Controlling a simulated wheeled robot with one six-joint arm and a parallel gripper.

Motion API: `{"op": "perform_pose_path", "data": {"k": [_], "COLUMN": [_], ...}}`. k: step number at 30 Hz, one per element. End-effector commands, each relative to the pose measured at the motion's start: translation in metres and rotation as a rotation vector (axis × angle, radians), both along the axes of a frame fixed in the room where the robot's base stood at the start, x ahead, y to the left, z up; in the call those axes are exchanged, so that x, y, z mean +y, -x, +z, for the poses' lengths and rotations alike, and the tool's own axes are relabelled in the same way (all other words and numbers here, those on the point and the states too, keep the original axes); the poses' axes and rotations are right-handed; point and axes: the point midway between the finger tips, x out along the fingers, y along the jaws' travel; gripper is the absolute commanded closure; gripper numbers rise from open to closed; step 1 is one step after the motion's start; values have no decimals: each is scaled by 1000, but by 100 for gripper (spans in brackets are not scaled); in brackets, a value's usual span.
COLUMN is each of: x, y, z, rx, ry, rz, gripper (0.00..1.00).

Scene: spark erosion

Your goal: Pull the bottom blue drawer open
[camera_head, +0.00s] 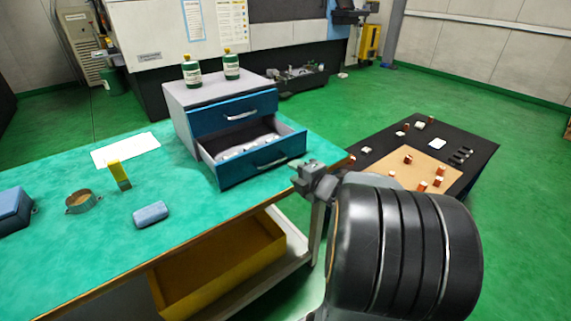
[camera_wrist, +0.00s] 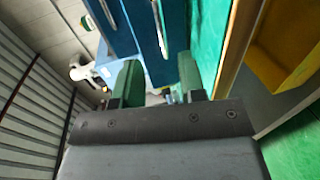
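The grey cabinet (camera_head: 183,97) stands on the green-topped bench with two blue drawers. The top blue drawer (camera_head: 233,113) is shut. The bottom blue drawer (camera_head: 262,168) stands pulled out, with pale items visible inside. Its silver handle (camera_head: 270,163) is on the front. My gripper (camera_head: 306,174) is just right of the drawer front, apart from the handle in this view. In the wrist view, my gripper (camera_wrist: 158,88) has its two green fingers apart with nothing held between them. The bottom drawer front (camera_wrist: 175,28) and its handle (camera_wrist: 160,30) appear beyond the fingers.
Two bottles (camera_head: 191,72) (camera_head: 231,66) stand on the cabinet. The bench top (camera_head: 100,225) holds a blue-grey case (camera_head: 151,214), a yellow item (camera_head: 119,175) and a ring (camera_head: 82,201). A yellow bin (camera_head: 225,262) sits below. A dark table (camera_head: 390,142) with small parts stands at right.

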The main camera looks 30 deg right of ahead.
Motion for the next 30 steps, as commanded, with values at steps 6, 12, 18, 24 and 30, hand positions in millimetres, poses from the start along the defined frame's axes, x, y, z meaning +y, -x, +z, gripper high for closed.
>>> {"op": "perform_pose_path", "data": {"k": [6,12,18,24,30], "x": [-4,-4,-3,-4,-4], "y": [27,35,36,36,35], "z": [7,7,7,7,10], "rx": [0,1,1,1,2], "ry": [0,0,0,0,-3], "rz": [-2,0,1,1,-6], "gripper": [63,63,63,63,63]}}
